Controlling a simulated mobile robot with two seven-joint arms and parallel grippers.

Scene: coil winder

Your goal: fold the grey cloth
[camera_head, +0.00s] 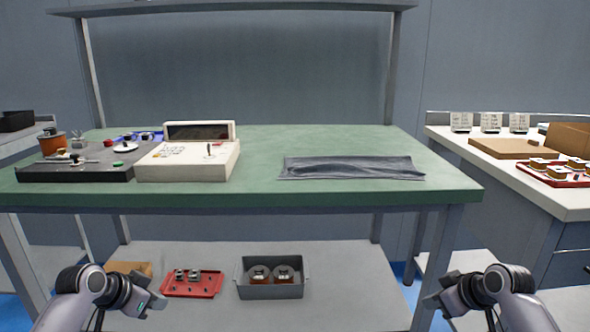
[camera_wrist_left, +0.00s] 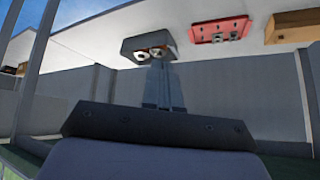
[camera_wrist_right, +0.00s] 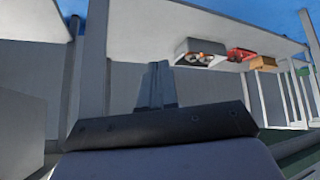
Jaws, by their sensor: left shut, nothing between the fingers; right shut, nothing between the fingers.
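The grey cloth (camera_head: 350,168) lies on the right half of the green-topped bench (camera_head: 265,190). It is a long, narrow, wrinkled strip, wider than it is deep, near the front edge. My left gripper (camera_head: 156,303) is low in front of the bench at the left, shut and empty; its fingers also show in the left wrist view (camera_wrist_left: 164,90). My right gripper (camera_head: 430,302) is low in front at the right, shut and empty; its fingers also show in the right wrist view (camera_wrist_right: 157,88). Both are well apart from the cloth.
A cream control box (camera_head: 185,160) and a dark winder base (camera_head: 75,168) fill the bench's left side. The lower shelf holds a grey bin (camera_head: 270,291) and a red tray (camera_head: 192,290). A white side table (camera_head: 555,200) stands right. The bench around the cloth is clear.

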